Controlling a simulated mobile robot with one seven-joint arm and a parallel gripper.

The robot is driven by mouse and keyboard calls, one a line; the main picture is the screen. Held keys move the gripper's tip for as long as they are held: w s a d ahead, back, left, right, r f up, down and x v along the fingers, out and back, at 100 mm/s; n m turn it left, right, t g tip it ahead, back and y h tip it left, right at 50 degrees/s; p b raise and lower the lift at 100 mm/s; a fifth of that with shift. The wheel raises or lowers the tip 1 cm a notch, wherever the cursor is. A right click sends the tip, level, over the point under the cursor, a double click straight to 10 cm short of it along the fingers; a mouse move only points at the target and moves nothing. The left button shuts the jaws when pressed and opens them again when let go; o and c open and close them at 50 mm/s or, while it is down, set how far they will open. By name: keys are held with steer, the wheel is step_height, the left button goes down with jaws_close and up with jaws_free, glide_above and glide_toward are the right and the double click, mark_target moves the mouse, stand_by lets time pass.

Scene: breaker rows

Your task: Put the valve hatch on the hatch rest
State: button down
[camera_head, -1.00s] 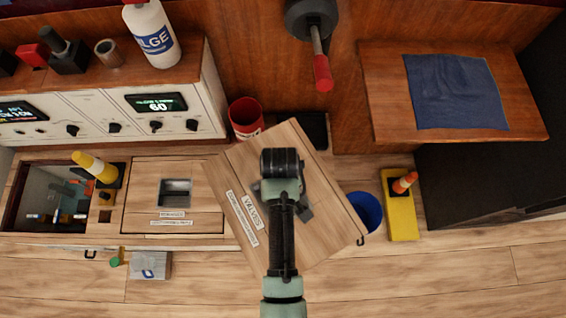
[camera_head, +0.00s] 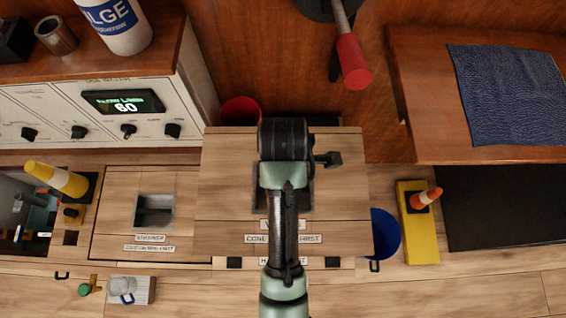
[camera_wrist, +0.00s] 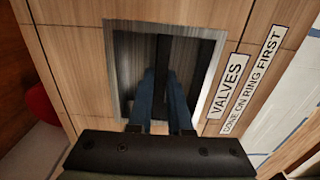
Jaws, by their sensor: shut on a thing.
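The valve hatch (camera_head: 225,185) is a wooden panel with a recessed grey handle well and a label starting with V. In the head view my arm covers the fingers and the middle of the hatch. The hatch rest (camera_head: 250,263) seems to be the strip with dark pads and a partly covered label, showing below the hatch's front edge. I cannot tell whether the hatch touches it.
A red bin (camera_head: 240,110) stands behind, a blue bucket (camera_head: 385,235) right. A red-handled lever (camera_head: 354,62) hangs above.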

step_height(320, 180, down, 18)
steer(key=b, duration=0.6)
steer(key=shift+r, duration=0.2)
steer(key=c, duration=1.3)
jaws_free()
steer(key=shift+f+b, duration=0.2)
steer(key=shift+b, duration=0.1)
steer(key=o, duration=0.5)
steer(key=shift+s, duration=0.1)
steer(key=shift+c, duration=0.2)
step_height(320, 180, up, 12)
steer(key=p, duration=0.4)
steer(key=shift+r+p, duration=0.2)
steer(key=shift+p, duration=0.2)
